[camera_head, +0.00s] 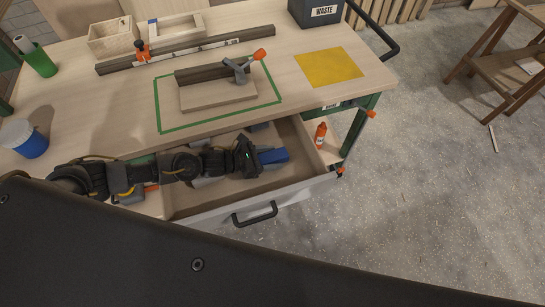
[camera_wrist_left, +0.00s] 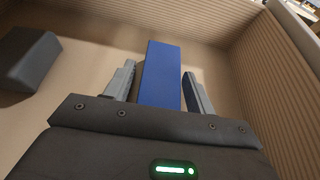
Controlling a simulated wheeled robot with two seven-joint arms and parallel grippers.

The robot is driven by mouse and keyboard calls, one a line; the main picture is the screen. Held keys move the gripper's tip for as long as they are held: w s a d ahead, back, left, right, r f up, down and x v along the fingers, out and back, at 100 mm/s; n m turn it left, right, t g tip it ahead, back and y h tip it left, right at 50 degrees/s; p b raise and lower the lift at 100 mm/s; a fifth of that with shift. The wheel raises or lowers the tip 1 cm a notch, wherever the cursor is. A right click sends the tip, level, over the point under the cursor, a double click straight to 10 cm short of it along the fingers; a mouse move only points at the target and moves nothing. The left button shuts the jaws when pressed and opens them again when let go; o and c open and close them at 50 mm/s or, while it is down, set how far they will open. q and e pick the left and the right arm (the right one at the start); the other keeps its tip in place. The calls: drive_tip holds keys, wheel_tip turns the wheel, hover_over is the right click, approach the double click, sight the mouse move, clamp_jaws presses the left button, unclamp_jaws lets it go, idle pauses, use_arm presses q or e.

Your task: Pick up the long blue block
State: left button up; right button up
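The long blue block (camera_head: 273,156) lies in the open drawer under the workbench. My left gripper (camera_head: 262,156) reaches into the drawer from the left, over the near end of the block. In the left wrist view the blue block (camera_wrist_left: 161,75) lies lengthwise between the two grey fingers of my left gripper (camera_wrist_left: 160,85). The fingers are apart, with a gap on each side of the block. The block's near end is hidden behind the gripper body. My right gripper is not in view.
The drawer (camera_head: 295,192) has raised walls around the block. A dark grey block (camera_wrist_left: 32,62) lies left of it in the drawer. The workbench top (camera_head: 240,125) overhangs the drawer's back.

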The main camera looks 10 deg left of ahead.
use_arm(q)
drive_tip(key=c, duration=0.8)
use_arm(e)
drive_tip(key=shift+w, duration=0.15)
use_arm(q)
drive_tip(key=shift+r, duration=0.1)
